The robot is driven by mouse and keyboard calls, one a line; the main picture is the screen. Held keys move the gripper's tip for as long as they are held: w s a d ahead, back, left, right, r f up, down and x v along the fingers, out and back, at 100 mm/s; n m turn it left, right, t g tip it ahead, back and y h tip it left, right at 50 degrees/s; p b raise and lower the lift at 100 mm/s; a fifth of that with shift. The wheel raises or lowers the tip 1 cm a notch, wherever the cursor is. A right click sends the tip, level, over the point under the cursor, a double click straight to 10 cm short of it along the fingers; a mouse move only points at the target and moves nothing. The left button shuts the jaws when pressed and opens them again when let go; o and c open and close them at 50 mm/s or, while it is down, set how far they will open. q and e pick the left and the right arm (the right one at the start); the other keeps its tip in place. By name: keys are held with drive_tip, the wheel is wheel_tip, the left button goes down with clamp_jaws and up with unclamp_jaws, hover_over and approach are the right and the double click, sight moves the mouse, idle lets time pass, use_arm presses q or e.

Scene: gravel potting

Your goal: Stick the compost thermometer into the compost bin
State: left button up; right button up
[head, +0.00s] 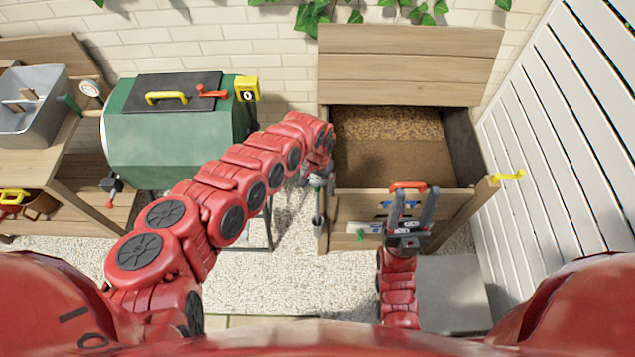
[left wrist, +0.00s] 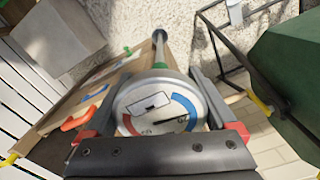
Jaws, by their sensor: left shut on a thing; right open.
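The compost bin (head: 455,205) is a wooden box at the right of the head view, its lid (head: 410,65) raised at the back. Brown compost (head: 390,150) shows inside. My left gripper (head: 318,178) is at the bin's front left corner, shut on the compost thermometer (head: 317,205). In the left wrist view, its round dial (left wrist: 158,108) sits between the fingers and its stem runs away from the camera. In the head view the stem points down, outside the bin's front; the dial is hidden. My right gripper (head: 410,205) is open at the bin's front, near an orange handle (head: 407,186).
A green tumbler (head: 165,140) on a metal frame stands left of the bin. A wooden bench with a grey tub (head: 35,100) is at far left. A white slatted fence (head: 560,130) closes the right side. Gravel ground (head: 260,285) lies in front.

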use_arm(q)
drive_tip(key=shift+r+p, duration=1.75)
drive_tip(key=shift+r, duration=0.45)
drive_tip(key=shift+r+p, duration=0.75)
drive_tip(key=shift+r, duration=0.45)
drive_tip(key=shift+w+r, duration=0.1)
drive_tip(key=shift+r, duration=1.05)
wheel_tip(320, 180, up, 9)
drive_tip(key=shift+f, duration=0.1)
